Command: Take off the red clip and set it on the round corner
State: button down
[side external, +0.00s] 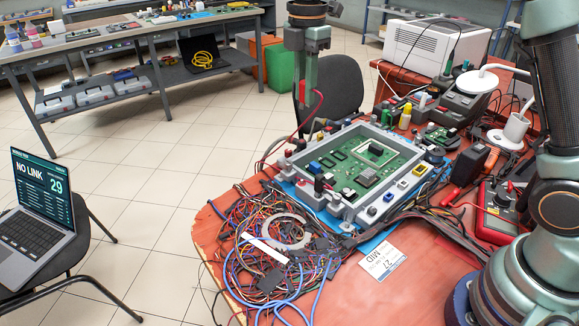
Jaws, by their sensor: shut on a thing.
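My gripper (304,104) hangs upright above the back left part of the grey fixture (345,212). It is shut on a small red piece (302,92), mostly hidden between the fingers, which appears to be the red clip. A thin red lead (319,106) curves from beside the gripper down toward the fixture's left side. The gripper is apart from the fixture and the green circuit board (397,160) in it. Small clips or posts stand around the fixture's rim, including a dark one (319,185) at the left.
A tangle of coloured wires (262,262) covers the orange table's (400,285) front left. A red multimeter (497,208) and a white printer-like box (424,45) stand right and behind. A laptop (38,205) on a chair reads "NO LINK". Air above the fixture is clear.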

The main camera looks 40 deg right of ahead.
jog(key=shift+r, duration=1.5)
jog(key=w+a+f+m, duration=0.1)
jog(key=w+a+f, duration=0.1)
jog(key=a+f, duration=0.35)
jog(key=w+a+f, duration=0.2)
jog(key=a, duration=0.6)
notch_tip(320, 180, down, 15)
jog(key=shift+w+a+r, duration=0.1)
jog(key=shift+w+r, duration=0.05)
jog(key=shift+r, duration=0.05)
jog(key=shift+f, duration=2.55)
jog(key=c, duration=0.8)
grip_release()
jog(key=shift+f, duration=0.15)
